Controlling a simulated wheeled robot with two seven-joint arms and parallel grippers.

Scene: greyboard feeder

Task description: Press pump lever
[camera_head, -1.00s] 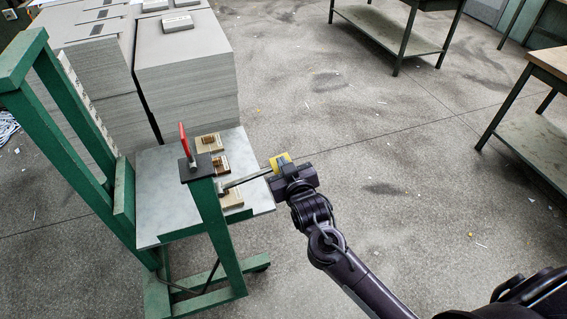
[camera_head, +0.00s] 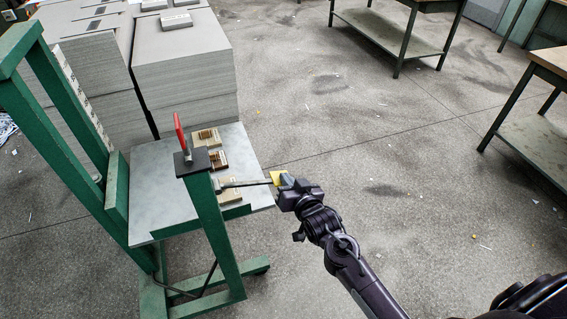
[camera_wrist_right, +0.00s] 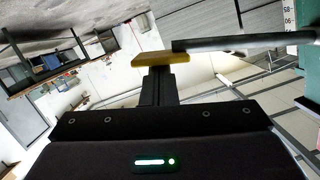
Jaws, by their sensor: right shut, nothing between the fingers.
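The pump lever (camera_head: 245,184), a dark thin bar, sticks out to the right from the green post of the lift table and looks nearly level. My right gripper (camera_head: 278,178) is shut and empty, its yellow tips at the lever's free end. In the right wrist view the dark lever (camera_wrist_right: 230,43) comes in from the right, and its end overlaps the yellow tips of my gripper (camera_wrist_right: 161,59). They look touching, but I cannot be sure of the contact. My left gripper is not in view.
A red handle (camera_head: 179,132) stands on a black plate on the post. Small wooden blocks (camera_head: 216,159) lie on the grey tabletop (camera_head: 158,185). Tall greyboard stacks (camera_head: 187,85) stand behind. Workbenches (camera_head: 540,128) are at the right. The floor between is open.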

